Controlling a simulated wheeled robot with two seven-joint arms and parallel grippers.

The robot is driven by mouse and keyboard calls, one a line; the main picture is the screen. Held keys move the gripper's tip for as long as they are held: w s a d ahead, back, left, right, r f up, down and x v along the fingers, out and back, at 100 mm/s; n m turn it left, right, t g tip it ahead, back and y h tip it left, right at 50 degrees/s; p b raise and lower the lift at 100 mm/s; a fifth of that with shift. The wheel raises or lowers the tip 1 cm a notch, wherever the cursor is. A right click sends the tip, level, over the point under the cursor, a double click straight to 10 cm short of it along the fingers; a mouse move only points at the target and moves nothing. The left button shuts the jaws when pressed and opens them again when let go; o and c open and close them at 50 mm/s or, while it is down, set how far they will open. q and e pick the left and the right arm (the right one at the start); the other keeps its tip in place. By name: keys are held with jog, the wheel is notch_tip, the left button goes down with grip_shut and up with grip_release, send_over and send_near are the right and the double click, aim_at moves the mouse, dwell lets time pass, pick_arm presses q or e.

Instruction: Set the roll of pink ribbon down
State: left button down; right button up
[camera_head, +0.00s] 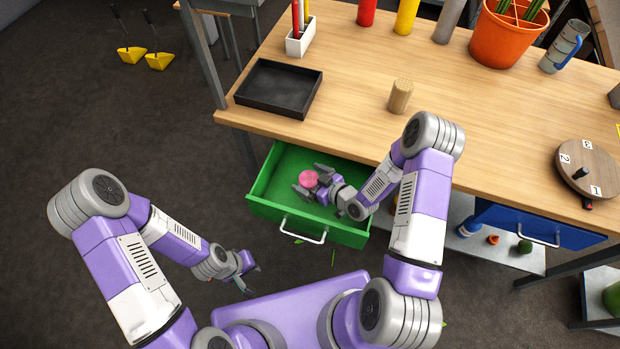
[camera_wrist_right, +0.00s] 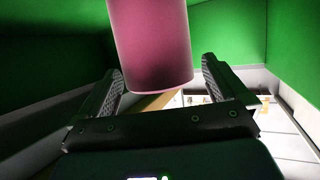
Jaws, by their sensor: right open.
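The roll of pink ribbon (camera_head: 309,179) is in the open green drawer (camera_head: 280,213), toward its left part. My right gripper (camera_head: 311,181) reaches into the drawer with its fingers on both sides of the roll. In the right wrist view the roll (camera_wrist_right: 150,45) shows as a pink cylinder between the spread fingers (camera_wrist_right: 160,88), with a gap at each side. The fingers are open. I cannot tell whether the roll touches the drawer floor. My left gripper (camera_head: 252,279) hangs empty in front of the drawer, its fingers apart.
On the wooden table (camera_head: 350,90) are a black tray (camera_head: 280,88), a pen holder (camera_head: 301,38), a bundle of sticks (camera_head: 400,96), an orange pot (camera_head: 505,38) and a round wooden disc (camera_head: 587,168). A blue drawer (camera_head: 540,226) is at the right. The table's middle is clear.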

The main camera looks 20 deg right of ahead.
pick_arm(q)
jog(key=shift+r+p, duration=0.65)
jog(key=shift+r, duration=0.2)
pick_arm(e)
jog(key=v, duration=0.7)
jog(key=shift+s, duration=0.2)
jog(key=shift+d+r, duration=0.1)
jog(key=shift+r, duration=0.15)
